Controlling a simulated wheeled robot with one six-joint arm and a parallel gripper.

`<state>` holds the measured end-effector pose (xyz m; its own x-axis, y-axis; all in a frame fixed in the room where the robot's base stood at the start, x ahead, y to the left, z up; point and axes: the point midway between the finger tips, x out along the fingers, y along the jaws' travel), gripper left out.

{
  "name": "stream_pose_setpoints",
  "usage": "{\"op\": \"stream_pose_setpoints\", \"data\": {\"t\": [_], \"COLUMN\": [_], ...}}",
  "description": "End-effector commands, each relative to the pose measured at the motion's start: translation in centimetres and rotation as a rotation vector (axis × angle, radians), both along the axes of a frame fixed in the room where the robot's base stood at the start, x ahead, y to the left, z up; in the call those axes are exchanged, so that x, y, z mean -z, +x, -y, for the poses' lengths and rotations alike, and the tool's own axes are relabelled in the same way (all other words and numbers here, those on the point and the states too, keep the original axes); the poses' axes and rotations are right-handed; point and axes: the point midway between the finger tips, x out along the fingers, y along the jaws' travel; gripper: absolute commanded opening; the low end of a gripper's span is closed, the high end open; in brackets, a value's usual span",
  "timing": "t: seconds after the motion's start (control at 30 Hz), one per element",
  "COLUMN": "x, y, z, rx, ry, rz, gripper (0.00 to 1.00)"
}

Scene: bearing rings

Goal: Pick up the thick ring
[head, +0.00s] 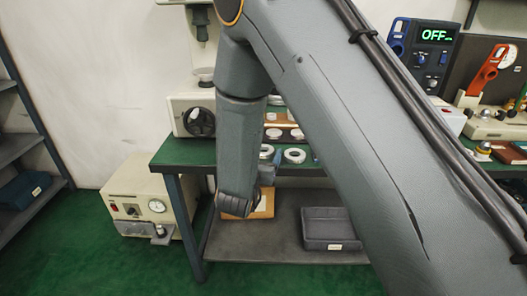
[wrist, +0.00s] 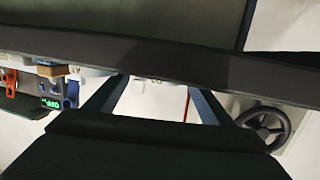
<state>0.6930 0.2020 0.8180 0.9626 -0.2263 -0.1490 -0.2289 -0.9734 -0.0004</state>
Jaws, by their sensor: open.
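Two pale metal rings lie on the green bench top, a left ring (head: 266,151) partly behind my arm and a right ring (head: 294,155) in fuller view. I cannot tell from here which one is thick. My gripper (head: 266,175) is at the low end of my arm, in front of the bench's front edge and below the rings. It is open and holds nothing that I can see; its fingertips are hard to make out. The wrist view is upside down and shows no ring.
The green bench (head: 181,152) has a lower shelf (head: 240,240) with a grey bin (head: 331,229) and a tan box (head: 264,204). A beige machine (head: 124,193) stands at left. A handwheel (wrist: 265,129) and a blue meter (wrist: 60,91) show in the wrist view.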

Motion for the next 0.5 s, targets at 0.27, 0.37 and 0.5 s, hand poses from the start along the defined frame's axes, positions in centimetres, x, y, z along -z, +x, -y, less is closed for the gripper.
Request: {"op": "stream_pose_setpoints", "data": {"t": [0.27,0.37,0.5], "x": [0.04,0.04,0.04], "y": [0.09,0.08,0.07], "z": [0.02,0.02,0.02], "rx": [0.0,0.0,0.0], "ry": [-0.001,-0.001,-0.001], "rz": [-0.001,-0.001,-0.001], "gripper": [0.67,0.51,0.27]}}
